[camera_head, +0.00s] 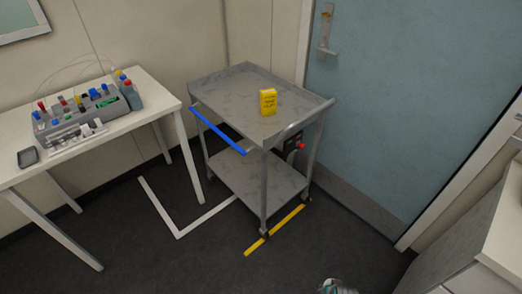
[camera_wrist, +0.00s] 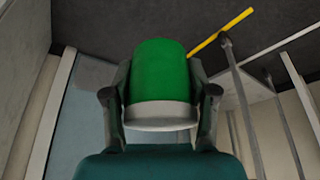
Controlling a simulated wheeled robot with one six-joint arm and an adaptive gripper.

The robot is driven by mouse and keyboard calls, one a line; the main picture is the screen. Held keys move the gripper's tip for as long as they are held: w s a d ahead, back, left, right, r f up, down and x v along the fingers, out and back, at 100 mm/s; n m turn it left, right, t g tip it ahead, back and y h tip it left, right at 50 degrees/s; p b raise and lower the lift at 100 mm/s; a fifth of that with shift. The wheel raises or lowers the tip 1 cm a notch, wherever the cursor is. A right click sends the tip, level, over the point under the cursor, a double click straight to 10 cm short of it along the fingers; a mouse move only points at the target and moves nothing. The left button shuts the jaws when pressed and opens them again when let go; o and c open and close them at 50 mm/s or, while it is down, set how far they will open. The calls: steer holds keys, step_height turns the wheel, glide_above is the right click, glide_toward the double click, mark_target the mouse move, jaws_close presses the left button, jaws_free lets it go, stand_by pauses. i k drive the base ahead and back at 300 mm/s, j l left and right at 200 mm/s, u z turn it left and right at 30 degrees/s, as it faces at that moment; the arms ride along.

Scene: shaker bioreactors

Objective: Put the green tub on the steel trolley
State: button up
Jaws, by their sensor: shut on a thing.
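The green tub (camera_wrist: 160,72) is in the wrist view, between the two fingers of my gripper (camera_wrist: 160,95). The gripper is shut on it. The tub has a green body and a pale grey end nearer the camera. The steel trolley (camera_head: 225,95) stands in the middle of the head view, with an upper and a lower shelf and a blue handle bar. Only a small part of my arm shows at the bottom edge of the head view, and the tub is not visible there. The trolley's legs (camera_wrist: 240,95) show at the right of the wrist view, apart from the tub.
A yellow box (camera_head: 268,102) stands on the trolley's upper shelf, with bare shelf around it. A white table (camera_head: 150,84) with a rack of coloured-capped items (camera_head: 85,108) is at left. A blue door (camera_head: 400,110) is behind right. A pale counter (camera_head: 500,235) is at right.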

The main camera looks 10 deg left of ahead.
mark_target(247, 100)
steer(key=i+j+u, duration=0.15)
steer(key=u, duration=0.2)
steer(key=i+j+u, duration=0.2)
steer(key=u, duration=0.2)
steer(key=i+j+u, duration=0.1)
steer(key=u, duration=0.25)
steer(key=i, duration=0.05)
